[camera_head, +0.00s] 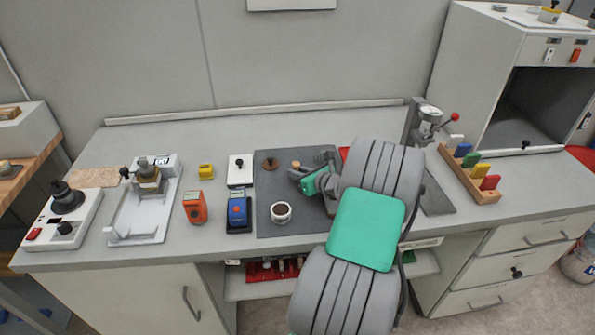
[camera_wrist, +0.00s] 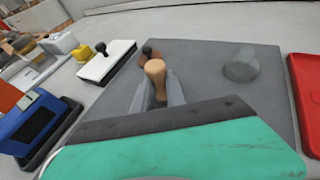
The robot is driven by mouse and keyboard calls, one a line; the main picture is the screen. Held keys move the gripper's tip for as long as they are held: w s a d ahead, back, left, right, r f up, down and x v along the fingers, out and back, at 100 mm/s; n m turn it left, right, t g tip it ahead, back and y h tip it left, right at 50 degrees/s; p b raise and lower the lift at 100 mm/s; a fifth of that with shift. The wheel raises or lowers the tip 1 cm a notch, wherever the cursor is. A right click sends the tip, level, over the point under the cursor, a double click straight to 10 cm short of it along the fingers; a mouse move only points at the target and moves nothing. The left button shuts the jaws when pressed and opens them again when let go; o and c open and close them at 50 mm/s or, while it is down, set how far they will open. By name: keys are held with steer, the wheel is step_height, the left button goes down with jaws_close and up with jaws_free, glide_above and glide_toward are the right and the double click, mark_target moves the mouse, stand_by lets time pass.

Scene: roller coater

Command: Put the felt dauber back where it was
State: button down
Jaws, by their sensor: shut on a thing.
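A tan wooden handle, which I take to be the felt dauber (camera_wrist: 155,72), stands up between the grey fingers of my gripper (camera_wrist: 160,92) in the wrist view. My gripper is shut on it. In the head view my gripper (camera_head: 302,176) is low over the dark grey mat (camera_head: 256,222), and the dauber's tan top (camera_head: 296,164) shows beside the fingers. The dauber's lower end is hidden, so I cannot tell whether it touches the mat.
A brown round piece with a dark knob (camera_head: 270,162) is close behind the dauber. A white cup with dark contents (camera_head: 281,212) stands on the mat's front. A grey disc (camera_wrist: 240,66) lies right of my gripper. Blue (camera_head: 238,211) and orange (camera_head: 195,207) devices stand left.

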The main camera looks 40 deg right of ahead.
steer(key=c, duration=1.4)
jaws_free()
steer(key=shift+o, duration=0.2)
steer(key=shift+s+r, duration=0.15)
steer(key=shift+s, duration=0.1)
steer(key=b+v, duration=0.1)
steer(key=v, duration=1)
steer(key=shift+s+r, duration=0.15)
steer(key=shift+s, duration=0.1)
